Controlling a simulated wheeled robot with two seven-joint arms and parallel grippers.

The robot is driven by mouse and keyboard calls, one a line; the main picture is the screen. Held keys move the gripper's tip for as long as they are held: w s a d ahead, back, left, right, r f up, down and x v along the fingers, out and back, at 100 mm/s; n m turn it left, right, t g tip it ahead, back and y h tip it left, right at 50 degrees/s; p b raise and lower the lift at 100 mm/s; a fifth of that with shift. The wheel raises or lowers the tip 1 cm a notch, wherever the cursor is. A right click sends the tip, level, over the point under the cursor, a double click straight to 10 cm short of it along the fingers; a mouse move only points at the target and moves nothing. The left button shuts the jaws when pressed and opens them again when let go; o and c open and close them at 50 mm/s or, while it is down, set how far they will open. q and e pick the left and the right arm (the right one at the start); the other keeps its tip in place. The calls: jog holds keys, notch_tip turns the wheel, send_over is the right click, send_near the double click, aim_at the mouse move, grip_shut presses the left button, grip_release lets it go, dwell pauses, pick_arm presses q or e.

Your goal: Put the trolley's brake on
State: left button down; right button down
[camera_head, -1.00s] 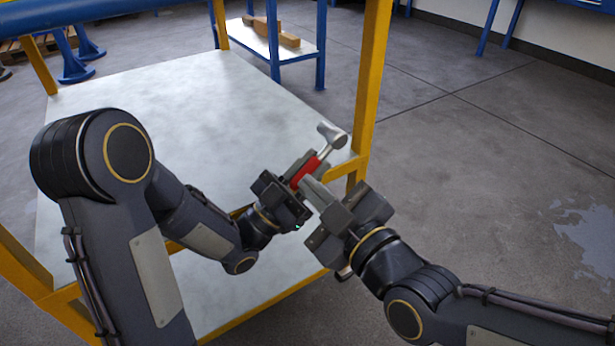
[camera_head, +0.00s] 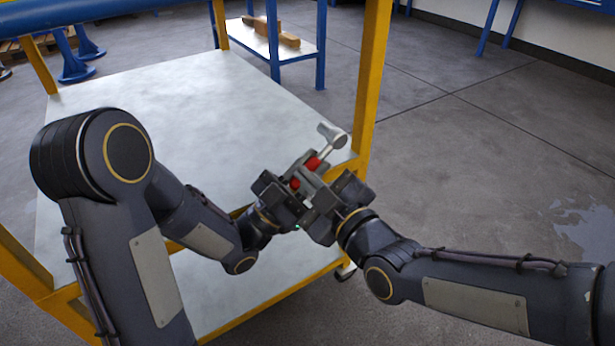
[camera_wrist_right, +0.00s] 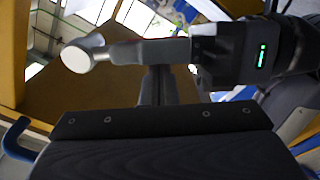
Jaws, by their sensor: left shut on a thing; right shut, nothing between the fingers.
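The trolley has a yellow frame (camera_head: 372,90) and a pale grey shelf (camera_head: 160,110). I cannot make out its brake; a small dark and silver part, perhaps a castor (camera_head: 346,271), shows below the shelf's near right corner. My left gripper (camera_head: 292,185) is shut on a hammer-like tool with a silver head (camera_head: 332,134) and red on its handle. The head also shows in the right wrist view (camera_wrist_right: 82,54). My right gripper (camera_head: 316,186) is shut and empty, close beside the handle and left gripper; I cannot tell whether they touch.
A blue-legged table (camera_head: 272,50) with wooden pieces (camera_head: 270,32) on it stands behind the trolley. The grey floor (camera_head: 480,150) to the right is clear. A bent blue tube (camera_wrist_right: 14,135) shows at the left of the right wrist view.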

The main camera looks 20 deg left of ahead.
jog(key=shift+w+d+f, duration=0.2)
jog(key=shift+w+f, duration=0.1)
jog(key=shift+f, duration=0.3)
pick_arm(q)
jog(key=c, duration=1.4)
grip_release()
jog(key=shift+d, duration=0.1)
jog(key=shift+o, duration=1)
jog(key=shift+s+r, duration=0.1)
pick_arm(e)
jog(key=shift+w, duration=0.1)
pick_arm(q)
jog(key=shift+d, duration=0.1)
